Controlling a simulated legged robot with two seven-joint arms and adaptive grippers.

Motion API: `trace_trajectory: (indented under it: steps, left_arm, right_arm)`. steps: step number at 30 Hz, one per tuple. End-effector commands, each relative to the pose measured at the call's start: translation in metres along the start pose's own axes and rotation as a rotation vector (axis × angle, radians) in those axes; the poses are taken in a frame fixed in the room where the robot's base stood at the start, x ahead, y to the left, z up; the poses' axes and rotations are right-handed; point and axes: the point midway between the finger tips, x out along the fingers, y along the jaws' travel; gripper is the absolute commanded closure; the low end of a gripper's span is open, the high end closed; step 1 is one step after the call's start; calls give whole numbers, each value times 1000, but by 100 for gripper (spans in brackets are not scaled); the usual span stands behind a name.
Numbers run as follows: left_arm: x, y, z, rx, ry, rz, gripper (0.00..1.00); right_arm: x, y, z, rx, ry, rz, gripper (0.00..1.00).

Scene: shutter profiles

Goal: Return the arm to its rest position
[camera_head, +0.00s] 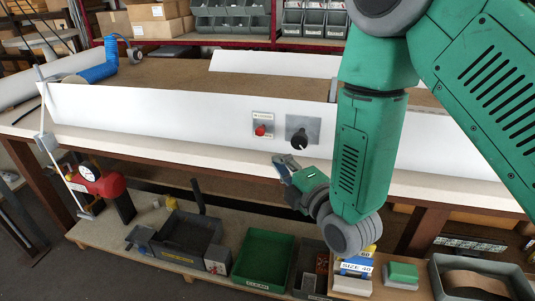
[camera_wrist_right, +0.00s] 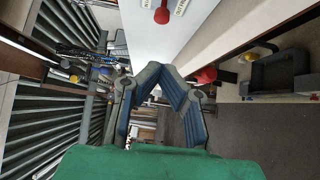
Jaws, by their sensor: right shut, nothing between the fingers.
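My right arm (camera_head: 365,150) is green with grey joints and comes down from the upper right in the head view. Its right gripper (camera_head: 281,166) is in front of the white bench panel, below the red button and the black rotary knob, apart from both as far as I can tell. In the right wrist view the blue-padded fingers of the right gripper (camera_wrist_right: 160,78) come together at the tips, shut with nothing held. My left gripper is in neither view.
A workbench with a white front panel (camera_head: 170,115) carries the red button (camera_head: 260,131) and black knob (camera_head: 299,139). On the shelf below are a green bin (camera_head: 263,258), a dark bin (camera_head: 187,238) and a red tool (camera_head: 108,185). A grey tray (camera_head: 440,262) is at lower right.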

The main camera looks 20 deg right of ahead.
Motion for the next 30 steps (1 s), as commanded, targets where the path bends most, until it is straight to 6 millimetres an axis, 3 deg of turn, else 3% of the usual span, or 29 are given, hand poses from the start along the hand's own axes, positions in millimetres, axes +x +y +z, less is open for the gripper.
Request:
trace_trajectory:
  steps: [3,11,14,16,20,24,27,30]
  left_arm:
    - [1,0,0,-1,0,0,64]
    - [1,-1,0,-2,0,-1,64]
    - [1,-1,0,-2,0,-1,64]
    - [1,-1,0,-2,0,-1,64]
    - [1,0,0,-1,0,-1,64]
    - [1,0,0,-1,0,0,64]
    - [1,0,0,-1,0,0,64]
    - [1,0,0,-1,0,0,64]
  right_arm:
    - [-11,0,-4,-4,3,-2,100]
    - [-19,-7,-2,26,1,-26,100]
    - [-29,-39,2,142,-17,-138,100]
    - [-44,-77,7,286,-55,-271,100]
    - [-96,-160,13,625,-225,-574,100]
    - [-174,-230,14,958,-538,-852,100]
    - [-231,-262,13,1133,-797,-982,100]
    - [-277,-278,10,1242,-1027,-1055,100]
